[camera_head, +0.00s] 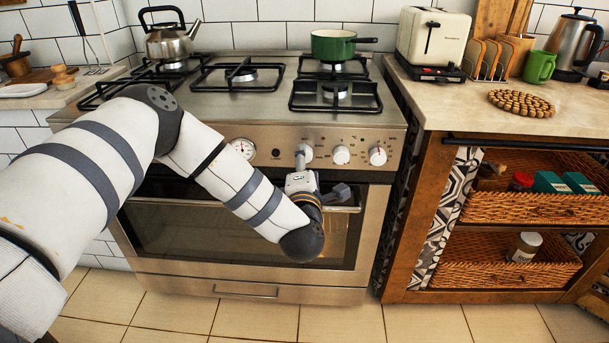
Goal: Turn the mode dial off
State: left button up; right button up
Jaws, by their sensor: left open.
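The oven's front panel (210,135) carries a row of controls. Three white knobs sit on its right half: one beside my gripper (308,154), a middle one (341,155) and a right one (378,156). A round white-faced gauge (243,148) is further left. I cannot tell from the markings which knob is the mode dial. My left gripper (300,154) reaches up to the panel in front of the leftmost white knob and partly covers it. It is open; whether it touches the knob is not clear. My right gripper is not in view.
The oven door handle (185,201) runs just below the panel, behind my left arm. A kettle (172,40) and a green pot (333,46) stand on the hob. A toaster (432,40) stands on the right counter, above shelves with wicker baskets (520,208).

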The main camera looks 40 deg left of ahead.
pick_arm(q)
jog(key=v, duration=0.8)
jog(key=shift+s+d, duration=0.15)
jog(key=shift+s, duration=0.1)
